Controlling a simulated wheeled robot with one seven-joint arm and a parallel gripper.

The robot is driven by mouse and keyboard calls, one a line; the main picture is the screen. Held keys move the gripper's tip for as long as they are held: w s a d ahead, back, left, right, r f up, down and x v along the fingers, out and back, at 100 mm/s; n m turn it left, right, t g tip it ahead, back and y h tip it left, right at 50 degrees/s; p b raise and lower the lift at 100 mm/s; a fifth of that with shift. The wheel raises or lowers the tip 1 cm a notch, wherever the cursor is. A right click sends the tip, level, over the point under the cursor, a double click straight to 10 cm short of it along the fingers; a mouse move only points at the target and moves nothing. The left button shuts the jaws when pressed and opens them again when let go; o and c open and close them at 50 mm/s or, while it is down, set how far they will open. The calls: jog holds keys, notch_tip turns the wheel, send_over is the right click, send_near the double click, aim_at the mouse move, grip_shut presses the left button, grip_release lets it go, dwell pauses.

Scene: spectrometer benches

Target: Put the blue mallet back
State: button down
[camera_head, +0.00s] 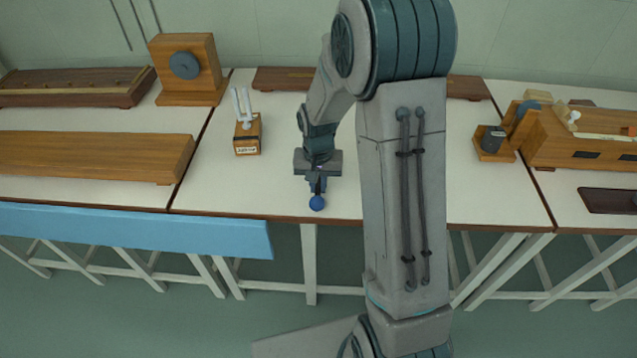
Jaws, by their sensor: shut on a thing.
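My gripper (317,185) hangs over the front part of the middle white bench, a little left of the picture's centre. It is shut on the blue mallet (317,203). The mallet's round blue head shows just below the fingers, towards the bench's front edge. Its handle is mostly hidden by the gripper. I cannot tell whether the head touches the bench top. A tuning fork on a small wooden box (247,136) stands upright to the left of my gripper. No holder for the mallet is clearly visible.
The middle bench top (270,190) is clear around my gripper. A long dark wooden bar (272,79) lies at its back. A wooden stand with a dark disc (187,90) and a long wooden box (80,155) are left. A wooden apparatus (570,140) is right.

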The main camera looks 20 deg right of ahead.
aim_at(318, 188)
jog(key=c, duration=1.8)
grip_release()
jog(key=shift+f, duration=0.15)
jog(key=shift+c, duration=0.2)
jog(key=o, duration=0.4)
notch_tip(318, 188, up, 12)
jog(key=p, duration=0.1)
jog(key=s+r+n+t, duration=0.1)
jog(key=s+r, duration=0.2)
jog(key=s, duration=0.6)
jog(key=s+r+n+t, duration=0.1)
jog(key=s+r, duration=0.3)
jog(key=s, duration=0.6)
jog(key=shift+s+n, duration=0.3)
jog(key=shift+n, duration=0.5)
